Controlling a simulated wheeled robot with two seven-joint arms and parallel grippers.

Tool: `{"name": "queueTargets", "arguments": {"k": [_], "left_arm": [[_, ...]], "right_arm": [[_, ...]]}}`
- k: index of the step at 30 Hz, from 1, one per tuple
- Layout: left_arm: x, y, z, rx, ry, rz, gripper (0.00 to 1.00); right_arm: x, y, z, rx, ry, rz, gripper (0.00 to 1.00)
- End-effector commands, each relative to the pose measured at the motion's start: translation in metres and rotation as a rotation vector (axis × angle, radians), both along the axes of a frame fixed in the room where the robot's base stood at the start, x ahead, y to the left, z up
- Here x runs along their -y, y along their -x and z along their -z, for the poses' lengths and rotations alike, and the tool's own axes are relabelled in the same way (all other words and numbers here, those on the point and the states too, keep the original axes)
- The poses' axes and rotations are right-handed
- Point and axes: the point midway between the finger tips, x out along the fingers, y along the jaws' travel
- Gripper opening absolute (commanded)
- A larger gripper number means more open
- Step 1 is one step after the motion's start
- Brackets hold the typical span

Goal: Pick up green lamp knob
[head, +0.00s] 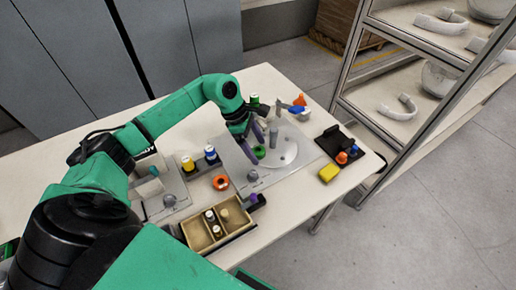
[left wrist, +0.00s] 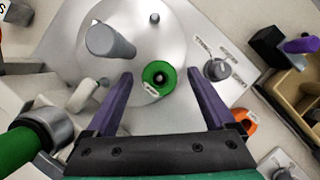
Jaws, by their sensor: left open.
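A green ring-shaped knob (head: 259,152) with a small pale label stands around a dark centre on a round grey plate (head: 282,150). In the left wrist view the green knob (left wrist: 152,68) appears between the two purple fingers of my left gripper (left wrist: 160,73), with gaps on both sides. In the head view my left gripper (head: 254,147) points down over the plate, open and empty. How high the fingertips are above the plate is hard to tell. The label is too small to read. My right gripper is not in view.
A grey post (left wrist: 109,42) stands on the plate near the left finger. A grey knob (left wrist: 217,69) is right of the fingers. An orange ring (head: 221,182) and a divided wooden box (head: 236,234) lie nearby.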

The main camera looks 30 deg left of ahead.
Motion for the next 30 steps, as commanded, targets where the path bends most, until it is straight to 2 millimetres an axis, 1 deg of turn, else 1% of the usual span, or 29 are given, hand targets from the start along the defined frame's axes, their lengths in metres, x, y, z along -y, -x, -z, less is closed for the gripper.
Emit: {"name": "queueTargets", "arguments": {"k": [5,6,8,9,12,20,23,26,29,30], "left_arm": [[0.000,0.000,0.001,0.001,-0.001,0.000,0.88],[0.000,0.000,0.001,0.001,-0.001,0.000,0.73],[0.000,0.000,0.001,0.001,-0.001,0.000,0.50],[0.000,0.000,0.001,0.000,-0.001,0.000,0.34],[0.000,0.000,0.001,0.000,-0.001,0.000,0.00],[0.000,0.000,-0.001,0.001,0.000,0.000,0.00],[0.000,-0.001,-0.007,0.002,0.001,0.001,0.00],[-0.001,-0.001,-0.021,0.004,-0.001,0.000,0.00],[0.000,-0.002,-0.045,0.008,0.000,0.000,0.00],[0.000,-0.001,-0.058,0.010,-0.002,0.002,0.00]], "right_arm": [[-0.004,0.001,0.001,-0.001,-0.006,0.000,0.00],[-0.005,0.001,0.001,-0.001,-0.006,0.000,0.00],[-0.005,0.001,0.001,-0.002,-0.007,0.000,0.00],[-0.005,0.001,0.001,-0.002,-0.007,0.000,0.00],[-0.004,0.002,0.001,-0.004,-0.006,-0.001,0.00],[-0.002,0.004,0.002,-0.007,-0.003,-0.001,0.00],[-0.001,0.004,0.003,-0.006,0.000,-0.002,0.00],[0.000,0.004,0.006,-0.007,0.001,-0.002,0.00],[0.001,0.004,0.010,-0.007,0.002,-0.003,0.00],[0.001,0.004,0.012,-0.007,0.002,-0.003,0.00]]}}
